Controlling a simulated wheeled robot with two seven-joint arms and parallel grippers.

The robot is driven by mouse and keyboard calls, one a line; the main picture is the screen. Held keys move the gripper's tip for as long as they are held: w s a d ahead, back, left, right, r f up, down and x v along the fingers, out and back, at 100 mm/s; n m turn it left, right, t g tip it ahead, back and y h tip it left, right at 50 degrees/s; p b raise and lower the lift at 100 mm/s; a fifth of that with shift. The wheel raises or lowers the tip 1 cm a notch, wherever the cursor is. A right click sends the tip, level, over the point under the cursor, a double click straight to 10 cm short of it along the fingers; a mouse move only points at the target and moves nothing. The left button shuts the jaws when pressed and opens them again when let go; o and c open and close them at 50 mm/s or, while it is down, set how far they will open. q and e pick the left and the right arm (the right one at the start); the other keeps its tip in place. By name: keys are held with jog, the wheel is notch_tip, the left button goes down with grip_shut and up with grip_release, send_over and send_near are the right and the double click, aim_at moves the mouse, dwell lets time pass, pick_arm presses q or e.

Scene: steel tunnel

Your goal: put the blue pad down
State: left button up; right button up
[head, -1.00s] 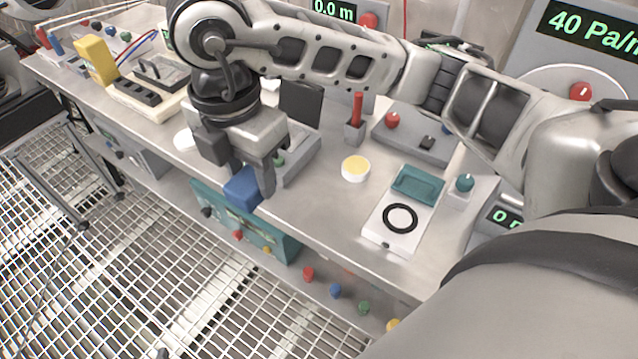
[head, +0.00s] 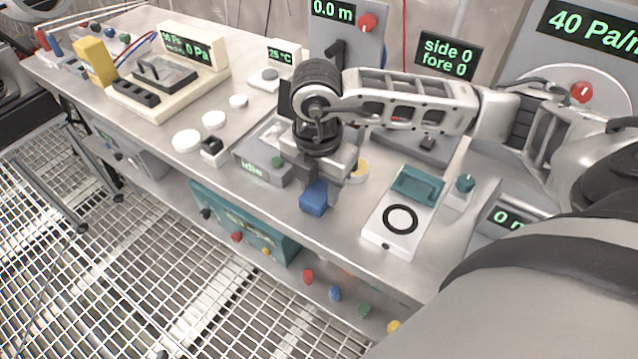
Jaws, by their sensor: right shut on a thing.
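The blue pad (head: 314,198) is a small blue block near the front edge of the steel bench. My right gripper (head: 316,184) points down and is shut on it. I cannot tell whether the pad touches the bench top or hangs just above it. The pad is to the left of a white plate (head: 379,236) with a black ring (head: 400,218) and a teal block (head: 418,184) on it. My left gripper is not in view.
A yellow-topped round dish (head: 360,171) is partly hidden behind my right gripper. A grey box reading "idle" (head: 250,171) stands to the left. White discs (head: 186,140) lie farther left. The bench top (head: 335,230) between pad and white plate is clear.

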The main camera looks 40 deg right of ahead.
aim_at(318, 192)
jog(key=shift+f, duration=0.2)
jog(key=o, duration=1)
jog(key=shift+o, duration=0.2)
jog(key=shift+r, duration=0.3)
notch_tip(318, 192, up, 12)
jog(key=shift+a, duration=0.2)
jog(key=shift+p, duration=0.35)
